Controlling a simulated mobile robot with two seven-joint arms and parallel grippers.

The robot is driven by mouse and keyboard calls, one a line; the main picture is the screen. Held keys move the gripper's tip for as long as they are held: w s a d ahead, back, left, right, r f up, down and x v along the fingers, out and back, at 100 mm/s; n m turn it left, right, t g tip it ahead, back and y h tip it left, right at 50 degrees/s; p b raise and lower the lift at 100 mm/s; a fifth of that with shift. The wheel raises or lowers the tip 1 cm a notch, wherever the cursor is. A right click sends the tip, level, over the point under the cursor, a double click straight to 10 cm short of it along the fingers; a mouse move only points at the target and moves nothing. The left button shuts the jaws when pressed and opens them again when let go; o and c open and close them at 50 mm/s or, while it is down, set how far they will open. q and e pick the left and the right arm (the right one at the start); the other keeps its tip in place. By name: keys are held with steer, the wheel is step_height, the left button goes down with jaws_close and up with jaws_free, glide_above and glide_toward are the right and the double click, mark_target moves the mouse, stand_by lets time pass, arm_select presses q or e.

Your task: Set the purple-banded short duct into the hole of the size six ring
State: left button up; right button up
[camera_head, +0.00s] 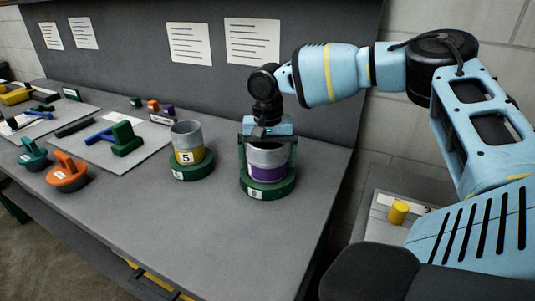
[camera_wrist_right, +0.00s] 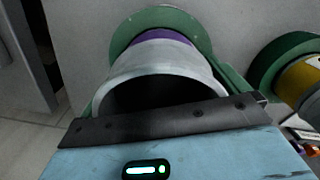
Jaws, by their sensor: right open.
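The purple-banded short duct (camera_head: 267,172) is a grey open cylinder with a purple band around its lower part. It stands upright in the hole of a green ring (camera_head: 267,193) whose small white tag seems to read 6. My right gripper (camera_head: 267,150) is above it, with one finger on each side of the duct's upper part, jaws open. In the right wrist view the duct's grey rim (camera_wrist_right: 157,62) opens toward the camera, with the purple band meeting the green ring (camera_wrist_right: 165,17) beyond. The duct's base is hidden inside the ring. My left gripper is not in view.
A yellow-banded duct (camera_head: 188,143) marked 5 stands in another green ring (camera_head: 191,171) close on the left. Orange (camera_head: 67,173) and teal (camera_head: 33,155) handled discs lie further left. The bench front (camera_head: 200,235) is clear. A back panel (camera_head: 310,80) rises behind.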

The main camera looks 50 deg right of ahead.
steer(key=shift+r, duration=0.15)
step_height(320, 180, up, 7)
steer(key=shift+f, duration=0.2)
steer(key=shift+r, duration=0.45)
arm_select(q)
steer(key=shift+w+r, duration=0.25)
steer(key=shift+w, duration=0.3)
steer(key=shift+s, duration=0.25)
arm_select(e)
steer(key=shift+r, duration=0.1)
